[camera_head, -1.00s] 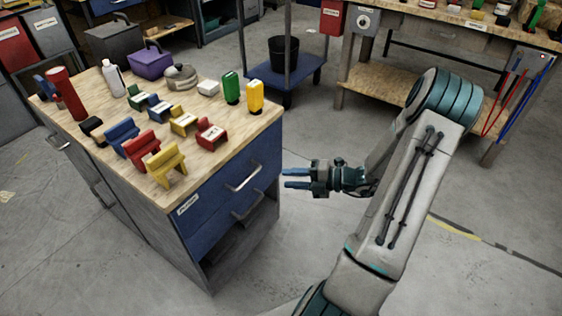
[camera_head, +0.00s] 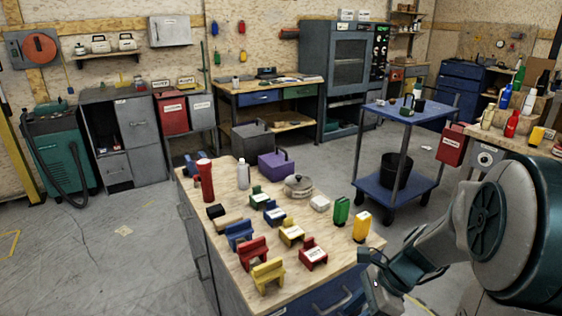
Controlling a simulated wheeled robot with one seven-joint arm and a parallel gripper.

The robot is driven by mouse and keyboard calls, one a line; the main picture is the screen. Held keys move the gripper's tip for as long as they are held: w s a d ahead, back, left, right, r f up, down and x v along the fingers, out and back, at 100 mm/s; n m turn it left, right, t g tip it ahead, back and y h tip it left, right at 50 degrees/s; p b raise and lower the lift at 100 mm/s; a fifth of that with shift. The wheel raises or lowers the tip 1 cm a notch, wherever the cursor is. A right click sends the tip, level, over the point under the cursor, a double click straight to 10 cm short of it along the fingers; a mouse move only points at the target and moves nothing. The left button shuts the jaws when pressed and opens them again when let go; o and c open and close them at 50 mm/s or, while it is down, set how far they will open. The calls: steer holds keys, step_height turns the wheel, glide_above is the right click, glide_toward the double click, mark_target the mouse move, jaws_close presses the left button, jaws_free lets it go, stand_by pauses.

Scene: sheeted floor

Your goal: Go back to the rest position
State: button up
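My gripper (camera_head: 369,271) is at the lower right, beside the right front corner of the workbench cabinet (camera_head: 225,238). Its two fingers appear spread apart with nothing between them. My arm (camera_head: 430,236) folds in from the right edge, its big dark joint close to the camera. The gripper looks near the cabinet's drawer side; whether it touches cannot be told.
The cabinet top holds small coloured chairs (camera_head: 267,275), a red cylinder (camera_head: 206,182), a white bottle (camera_head: 243,174), a purple box (camera_head: 275,165), a pot (camera_head: 298,187), and green (camera_head: 341,211) and yellow (camera_head: 362,226) canisters. A blue cart (camera_head: 393,199) stands behind. Floor at left is clear.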

steer(key=s+r+n+t+h+p, duration=0.1)
steer(key=s+r+n+h+p, duration=0.2)
steer(key=r+n, duration=0.6)
steer(key=s+r+n+t+h+p, duration=0.2)
steer(key=r+n+p, duration=0.3)
steer(key=r+n, duration=0.3)
steer(key=shift+s+a+r+n+h, duration=0.3)
steer(key=shift+s+r+n+h, duration=0.1)
steer(key=shift+s+n+h, duration=0.45)
